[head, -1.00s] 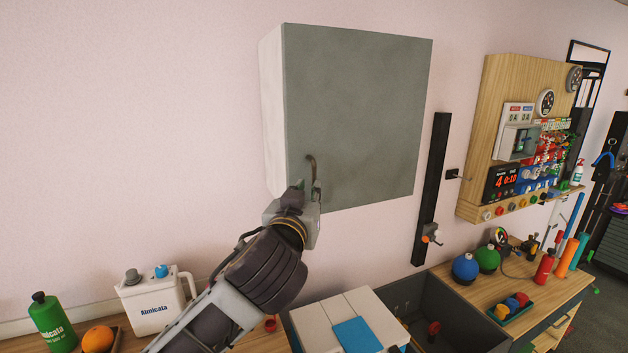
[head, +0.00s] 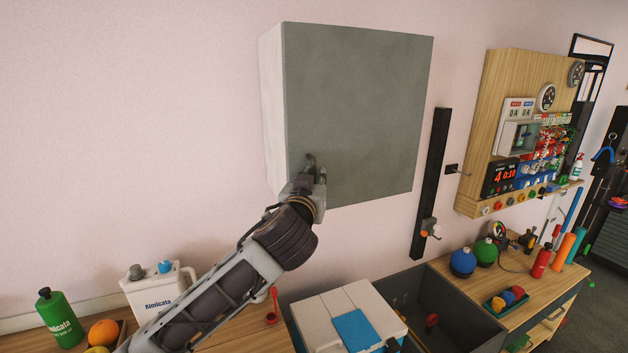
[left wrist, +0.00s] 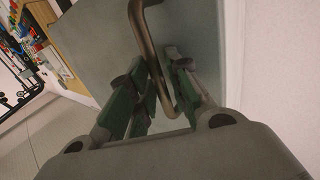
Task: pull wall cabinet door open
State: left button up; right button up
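The wall cabinet (head: 272,110) hangs on the pink wall, with a pale side and a flat grey-green door (head: 360,110). The door looks flush with the cabinet, with no gap visible. The bronze bar handle (left wrist: 143,35) is near the door's lower left corner. In the head view, my left gripper (head: 316,172) is at the handle and hides most of it. In the left wrist view, its green-padded fingers (left wrist: 164,82) converge on both sides of the handle and look closed around it. My right gripper is in neither view.
Below stand a white box with a blue top (head: 356,330), a dark sink-like basin (head: 470,312) and a white jug (head: 160,295). A black vertical rail (head: 432,185) and a wooden panel of instruments (head: 480,130) are to the right. The space before the door's right side is clear.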

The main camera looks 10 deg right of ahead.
pick_arm(q)
grip_shut()
jog(key=shift+s+f, duration=0.1)
jog(key=shift+s, duration=0.1)
dwell(0.3)
